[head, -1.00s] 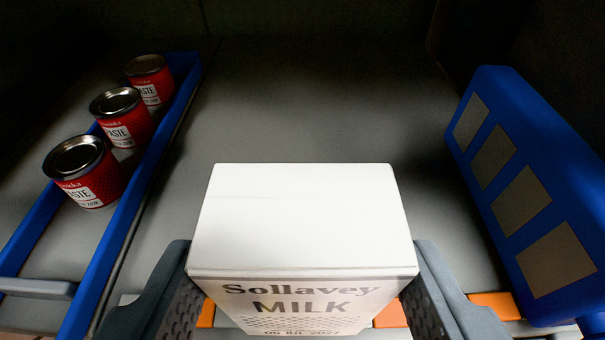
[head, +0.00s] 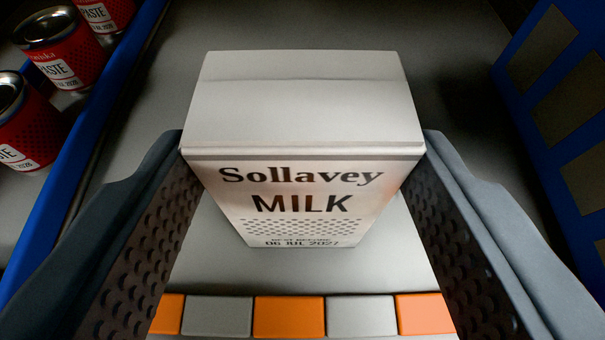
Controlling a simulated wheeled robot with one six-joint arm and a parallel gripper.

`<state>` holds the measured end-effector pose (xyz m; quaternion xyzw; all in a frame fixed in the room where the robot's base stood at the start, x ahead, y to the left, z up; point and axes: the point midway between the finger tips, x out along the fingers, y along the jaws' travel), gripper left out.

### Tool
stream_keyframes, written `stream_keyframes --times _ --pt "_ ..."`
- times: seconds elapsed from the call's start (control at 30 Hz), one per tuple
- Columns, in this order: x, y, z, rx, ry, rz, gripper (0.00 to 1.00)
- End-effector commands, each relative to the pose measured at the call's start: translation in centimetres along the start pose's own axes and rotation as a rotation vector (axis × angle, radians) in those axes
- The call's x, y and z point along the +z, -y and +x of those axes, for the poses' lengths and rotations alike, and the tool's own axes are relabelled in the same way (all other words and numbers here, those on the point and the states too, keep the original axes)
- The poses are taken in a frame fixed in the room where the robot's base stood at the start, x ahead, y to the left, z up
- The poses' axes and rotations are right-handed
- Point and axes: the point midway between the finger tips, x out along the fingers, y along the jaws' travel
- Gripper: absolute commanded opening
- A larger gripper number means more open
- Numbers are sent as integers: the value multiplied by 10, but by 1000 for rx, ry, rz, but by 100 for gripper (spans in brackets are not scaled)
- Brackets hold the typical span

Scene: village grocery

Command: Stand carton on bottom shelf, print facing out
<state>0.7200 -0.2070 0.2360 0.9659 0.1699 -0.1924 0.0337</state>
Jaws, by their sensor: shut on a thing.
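The white milk carton (head: 300,110) is upright in the middle of the head view, with its "Sollavey MILK" print and date facing me. My gripper (head: 305,150) is shut on the carton, with one dark grey finger at each side of it. The carton is over the grey shelf board (head: 300,268), behind the front edge. Its lower end shows close to the board, but I cannot tell whether it touches. Its back is hidden.
A blue-railed lane (head: 75,165) at the left holds red paste cans (head: 62,55). A blue divider with openings (head: 550,110) stands at the right. An orange and grey strip (head: 290,316) runs along the shelf's front edge. Bare board lies behind and beside the carton.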

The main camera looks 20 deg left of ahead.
Motion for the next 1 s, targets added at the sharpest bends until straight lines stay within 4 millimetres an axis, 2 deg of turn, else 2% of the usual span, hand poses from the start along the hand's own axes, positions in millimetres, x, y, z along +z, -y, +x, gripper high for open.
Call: stream_keyframes --times 0.03,0.13,0.53,0.67,1.0 --pt "1 0 0 0 0 0 59" --pt "1 0 0 0 0 0 78" --pt "-2 0 -3 0 1 1 79" --pt "-1 -1 -20 2 1 1 79" --pt "-2 -1 -86 3 0 2 79"
